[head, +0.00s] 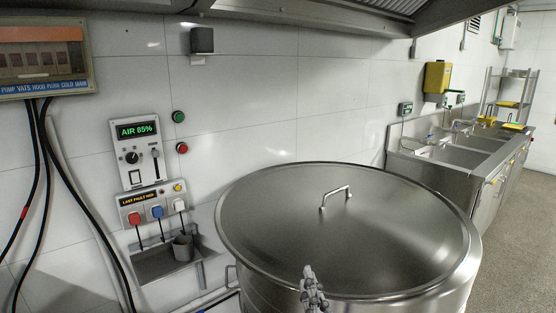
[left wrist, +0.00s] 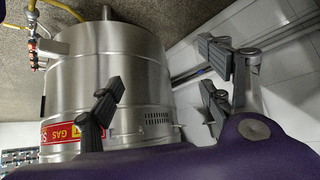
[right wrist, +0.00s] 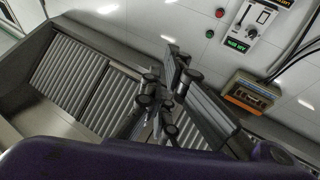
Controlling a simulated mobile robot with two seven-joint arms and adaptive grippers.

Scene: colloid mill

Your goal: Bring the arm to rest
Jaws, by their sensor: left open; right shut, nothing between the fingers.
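My right gripper (head: 313,290) shows at the bottom middle of the head view, in front of the large steel vat, and it is empty. In the right wrist view the same gripper (right wrist: 165,100) has its fingers shut together with nothing between them. My left gripper (left wrist: 160,100) shows only in the left wrist view. Its fingers are wide apart, with nothing held between them. The steel vat body (left wrist: 125,75) lies beyond the left fingers.
The vat's closed lid (head: 350,235) fills the middle. Left on the wall are a control panel (head: 138,150), a switch panel (head: 152,203) and a steel tray (head: 160,262). Sinks (head: 470,150) stand at the right, beside open floor (head: 525,245). The hood (right wrist: 85,85) shows in the right wrist view.

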